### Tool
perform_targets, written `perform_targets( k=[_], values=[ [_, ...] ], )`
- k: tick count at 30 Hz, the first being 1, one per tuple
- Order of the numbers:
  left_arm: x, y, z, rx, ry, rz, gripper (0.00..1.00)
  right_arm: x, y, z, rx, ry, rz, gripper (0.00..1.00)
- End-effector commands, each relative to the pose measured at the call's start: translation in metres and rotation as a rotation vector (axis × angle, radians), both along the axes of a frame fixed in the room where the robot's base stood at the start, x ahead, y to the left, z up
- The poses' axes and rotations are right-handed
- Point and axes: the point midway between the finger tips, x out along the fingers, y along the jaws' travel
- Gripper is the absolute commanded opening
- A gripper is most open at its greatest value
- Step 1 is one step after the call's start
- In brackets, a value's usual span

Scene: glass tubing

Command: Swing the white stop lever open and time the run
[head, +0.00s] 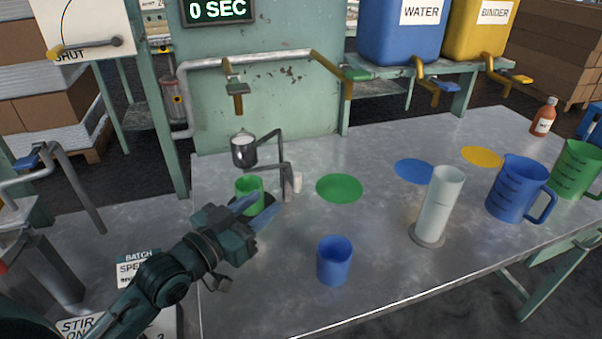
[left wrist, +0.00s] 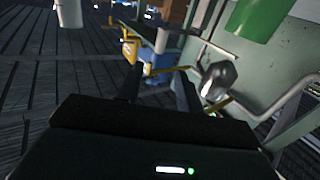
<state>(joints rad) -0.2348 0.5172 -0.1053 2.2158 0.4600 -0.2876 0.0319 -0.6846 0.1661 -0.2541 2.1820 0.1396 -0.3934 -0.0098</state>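A metal cup (head: 243,150) with pale contents hangs on a bent grey stand (head: 286,178). A small white piece (head: 297,183) beside the stand's post looks like the stop lever. A green cup (head: 249,190) stands below the metal cup. My left gripper (head: 257,210) is at the green cup's front, left of the white piece, fingers apart; contact cannot be told. In the left wrist view the fingers (left wrist: 159,90) are spread with nothing between them, and the green cup (left wrist: 262,15) shows at the top. The timer (head: 217,10) reads 0 SEC. My right gripper is out of view.
A blue cup (head: 335,262), a clear cylinder (head: 438,205), a blue jug (head: 518,187) and a green jug (head: 577,170) stand on the metal table (head: 380,270). Pipes and taps (head: 237,95) hang behind. The green disc (head: 339,188) is bare.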

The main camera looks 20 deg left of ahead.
Motion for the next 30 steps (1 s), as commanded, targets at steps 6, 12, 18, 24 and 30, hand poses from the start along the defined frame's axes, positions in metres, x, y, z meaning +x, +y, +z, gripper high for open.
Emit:
perform_targets(
  k=[6,12,18,24,30],
  values=[
    [0.042,-0.017,0.002,-0.003,-0.004,0.0,0.36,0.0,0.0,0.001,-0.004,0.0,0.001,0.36],
    [0.077,-0.032,0.002,-0.002,-0.002,0.0,0.36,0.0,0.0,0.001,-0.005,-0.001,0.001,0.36],
    [0.098,-0.04,0.001,-0.001,-0.001,0.0,0.36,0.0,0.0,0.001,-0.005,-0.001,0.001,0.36],
    [0.104,-0.043,0.0,0.0,0.0,-0.001,0.36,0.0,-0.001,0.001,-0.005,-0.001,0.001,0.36],
    [0.103,-0.043,0.0,0.0,0.0,-0.001,0.36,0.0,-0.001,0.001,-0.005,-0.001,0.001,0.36]
  ],
)
